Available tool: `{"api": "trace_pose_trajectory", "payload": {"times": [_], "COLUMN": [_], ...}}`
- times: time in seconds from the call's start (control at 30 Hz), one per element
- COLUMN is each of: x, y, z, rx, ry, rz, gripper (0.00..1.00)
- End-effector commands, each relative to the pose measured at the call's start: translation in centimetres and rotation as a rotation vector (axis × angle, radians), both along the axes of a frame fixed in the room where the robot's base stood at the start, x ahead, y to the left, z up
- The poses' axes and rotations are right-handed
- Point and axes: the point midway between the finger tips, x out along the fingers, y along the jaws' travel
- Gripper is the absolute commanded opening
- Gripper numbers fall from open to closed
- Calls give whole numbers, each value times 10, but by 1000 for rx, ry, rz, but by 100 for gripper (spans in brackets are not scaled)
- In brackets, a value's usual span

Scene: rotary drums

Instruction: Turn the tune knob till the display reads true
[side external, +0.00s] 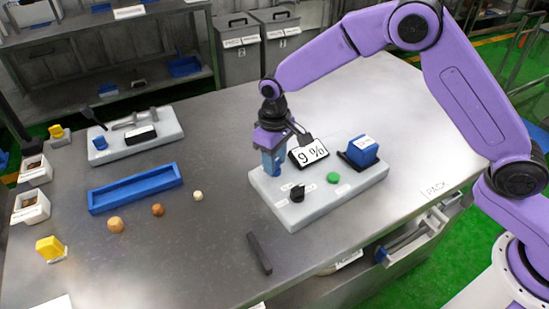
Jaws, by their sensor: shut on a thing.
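A light grey panel (318,202) stands on the metal table. Its tilted white display (309,150) reads "9 %". My gripper (272,170) points down at the panel's back left, left of the display. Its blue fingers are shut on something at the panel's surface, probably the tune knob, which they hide. A black knob (297,193) stands free in front of my gripper, and a green button (333,177) is to its right. The small labels beside them are too small to read.
A blue block in a black holder (361,151) sits at the panel's right. A dark bar (259,254) lies in front. A blue tray (135,188), several small balls and a second grey panel (130,133) are on the left. The table behind my gripper is clear.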

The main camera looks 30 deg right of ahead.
Motion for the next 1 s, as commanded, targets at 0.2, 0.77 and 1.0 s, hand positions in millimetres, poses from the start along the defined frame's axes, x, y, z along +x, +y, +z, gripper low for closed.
{"api": "trace_pose_trajectory", "payload": {"times": [0.2, 0.77, 1.0], "x": [1, 1, 1], "y": [0, 0, 1], "z": [1, 1, 11], "rx": [2, 1, 1], "ry": [-2, -2, -3], "rz": [73, 73, 73], "gripper": [6, 62, 62]}}
